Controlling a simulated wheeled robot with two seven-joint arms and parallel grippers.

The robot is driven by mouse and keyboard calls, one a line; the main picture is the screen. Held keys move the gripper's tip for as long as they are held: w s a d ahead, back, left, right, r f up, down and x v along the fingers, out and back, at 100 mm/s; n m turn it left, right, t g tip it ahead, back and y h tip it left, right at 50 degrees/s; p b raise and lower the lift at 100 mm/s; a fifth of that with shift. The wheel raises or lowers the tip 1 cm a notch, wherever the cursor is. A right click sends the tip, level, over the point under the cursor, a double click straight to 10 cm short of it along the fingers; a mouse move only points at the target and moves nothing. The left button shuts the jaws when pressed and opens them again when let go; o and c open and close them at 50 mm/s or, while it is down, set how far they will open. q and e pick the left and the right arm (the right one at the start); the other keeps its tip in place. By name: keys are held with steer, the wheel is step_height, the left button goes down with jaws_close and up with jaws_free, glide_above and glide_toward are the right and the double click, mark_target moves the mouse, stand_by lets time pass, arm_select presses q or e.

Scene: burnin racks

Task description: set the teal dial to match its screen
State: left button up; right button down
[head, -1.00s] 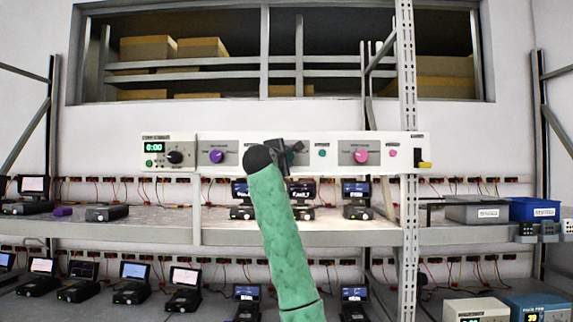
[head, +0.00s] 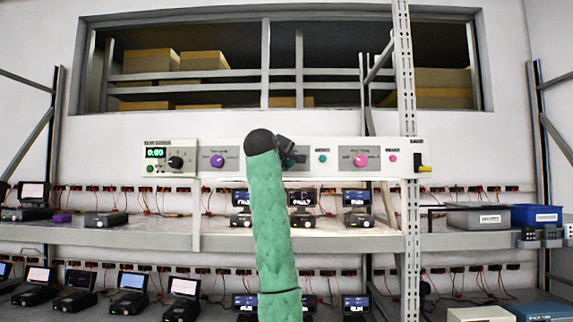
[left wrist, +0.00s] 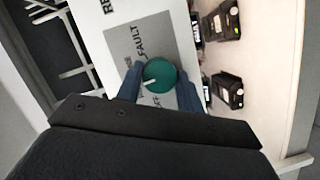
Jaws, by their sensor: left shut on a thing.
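The teal dial (left wrist: 160,75) is round with a white pointer mark, on a grey plate (left wrist: 128,35) with printed words, one reading FAULT. In the wrist view its pointer is toward the lower left. My left gripper (left wrist: 158,90) is shut on the dial, one finger at each side. In the head view the dial (head: 291,161) is partly hidden by my gripper (head: 286,150) and green arm. On the shelf below, the middle device's screen (head: 301,198) seems to read FAULT. The right device's screen (head: 356,198) reads RUN. My right gripper is not in view.
On the same white panel (head: 330,143) are a purple dial (head: 218,161), a pink dial (head: 361,160), and a black knob (head: 175,162) by a green display. A yellow-tipped lever (head: 424,169) is at the right end.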

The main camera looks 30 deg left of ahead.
arm_select(q)
steer(key=shift+w+f, duration=0.1)
steer(key=shift+f, duration=0.05)
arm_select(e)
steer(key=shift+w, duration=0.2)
arm_select(q)
steer(key=o, duration=1)
steer(key=b+v, duration=0.4)
steer(key=v, duration=0.3)
steer(key=shift+s, duration=0.35)
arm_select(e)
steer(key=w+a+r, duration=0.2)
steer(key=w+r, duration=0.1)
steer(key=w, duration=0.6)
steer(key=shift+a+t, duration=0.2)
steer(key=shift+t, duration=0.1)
arm_select(q)
steer(key=shift+d, duration=0.1)
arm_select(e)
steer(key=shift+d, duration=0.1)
